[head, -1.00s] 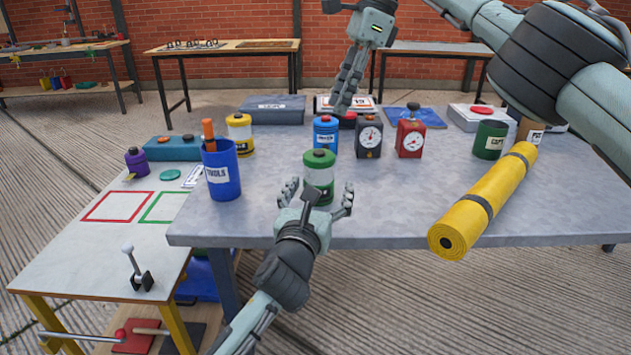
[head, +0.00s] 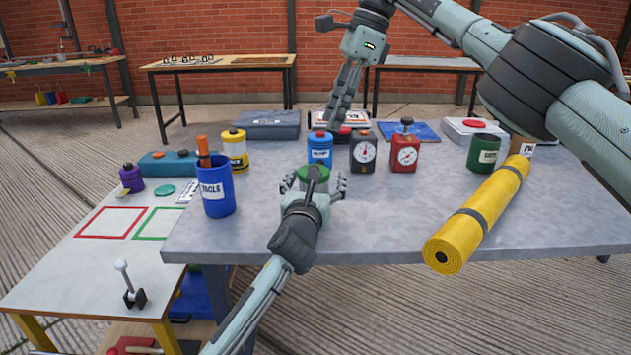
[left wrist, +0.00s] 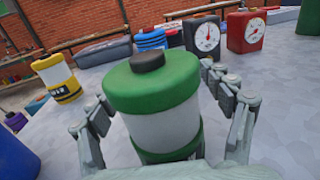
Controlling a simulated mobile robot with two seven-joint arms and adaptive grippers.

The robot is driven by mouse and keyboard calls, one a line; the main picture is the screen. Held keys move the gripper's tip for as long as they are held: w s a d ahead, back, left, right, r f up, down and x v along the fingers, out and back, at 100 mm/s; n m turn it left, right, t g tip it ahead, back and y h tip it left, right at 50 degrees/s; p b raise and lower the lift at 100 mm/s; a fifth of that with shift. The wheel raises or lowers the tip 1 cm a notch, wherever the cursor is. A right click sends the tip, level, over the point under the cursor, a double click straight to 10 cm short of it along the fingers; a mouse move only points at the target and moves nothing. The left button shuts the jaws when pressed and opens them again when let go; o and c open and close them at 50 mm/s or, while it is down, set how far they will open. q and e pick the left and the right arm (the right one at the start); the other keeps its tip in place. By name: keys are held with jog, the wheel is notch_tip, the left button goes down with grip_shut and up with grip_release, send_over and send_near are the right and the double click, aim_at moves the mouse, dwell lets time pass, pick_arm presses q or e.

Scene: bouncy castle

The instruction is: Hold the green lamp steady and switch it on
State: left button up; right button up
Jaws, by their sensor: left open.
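The green lamp (head: 313,172) stands upright on the grey table; only its green top shows clearly in the head view. In the left wrist view the lamp (left wrist: 163,125) has a green cap with a dark button, a pale body and a green base band. My left gripper (head: 314,184) is open, with its fingers on both sides of the lamp; small gaps show, and I cannot tell whether any finger touches. My right gripper (head: 338,118) hangs over the back of the table, fingers down, away from the lamp. It is seen edge-on, so its opening is unclear.
Behind the lamp stand a blue canister (head: 320,148), a black gauge box (head: 363,152) and a red gauge box (head: 405,154). A blue tool cup (head: 216,190) and yellow canister (head: 234,150) are left. A yellow roll (head: 478,215) lies right. The table's front middle is clear.

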pick_arm(q)
jog(key=c, duration=1.8)
jog(key=shift+c, duration=0.2)
pick_arm(e)
grip_shut()
